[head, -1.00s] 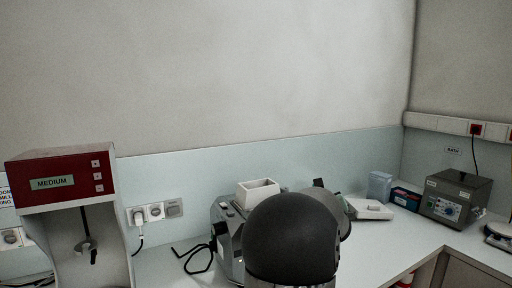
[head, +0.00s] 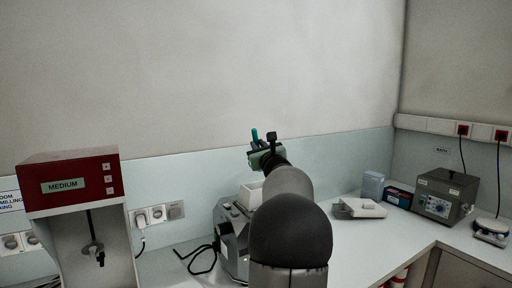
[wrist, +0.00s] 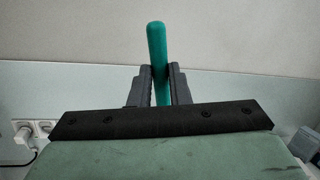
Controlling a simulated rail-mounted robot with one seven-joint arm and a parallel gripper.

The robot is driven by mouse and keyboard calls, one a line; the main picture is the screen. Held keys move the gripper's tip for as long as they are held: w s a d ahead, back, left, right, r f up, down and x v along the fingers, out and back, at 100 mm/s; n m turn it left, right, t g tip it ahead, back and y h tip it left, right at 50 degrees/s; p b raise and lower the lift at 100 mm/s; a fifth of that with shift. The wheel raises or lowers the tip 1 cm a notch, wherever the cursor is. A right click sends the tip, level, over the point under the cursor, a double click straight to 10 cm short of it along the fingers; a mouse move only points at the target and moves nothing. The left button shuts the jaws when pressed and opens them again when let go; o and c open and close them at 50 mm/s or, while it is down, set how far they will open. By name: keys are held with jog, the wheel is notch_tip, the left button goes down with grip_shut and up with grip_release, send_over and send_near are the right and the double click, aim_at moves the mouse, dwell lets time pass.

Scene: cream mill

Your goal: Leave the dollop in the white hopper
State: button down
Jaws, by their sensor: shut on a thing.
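My gripper (head: 262,143) is raised above the bench, near and above the white hopper (head: 251,196) in the head view. In the wrist view my gripper (wrist: 162,85) is shut on a green rod-like handle (wrist: 157,45), which stands up between its fingers. The green handle also shows in the head view (head: 254,134). The white hopper is a box-shaped opening on top of a grey machine (head: 234,232), partly hidden by my arm. No dollop can be made out in either view; whatever the handle carries is hidden.
A red and grey machine labelled MEDIUM (head: 68,184) stands at left. A white device (head: 360,208), a pale blue box (head: 373,185), a dark blue box (head: 398,195) and a grey control unit (head: 443,194) stand at right. A black cable (head: 203,262) lies left of the hopper machine.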

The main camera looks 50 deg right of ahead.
notch_tip(320, 180, down, 9)
jog(key=b, duration=0.7)
jog(key=shift+d+b, duration=0.1)
jog(key=shift+b, duration=0.2)
jog(key=shift+f+b, duration=0.65)
jog(key=shift+b, duration=0.1)
dwell(1.2)
jog(key=shift+f+b, duration=0.25)
jog(key=shift+b, duration=0.3)
dwell(1.4)
jog(key=shift+s+a+b, duration=0.1)
jog(key=shift+a+b, duration=0.15)
jog(key=shift+b, duration=0.15)
dwell(0.5)
jog(key=shift+r+p, duration=4.05)
jog(key=shift+r, duration=2.05)
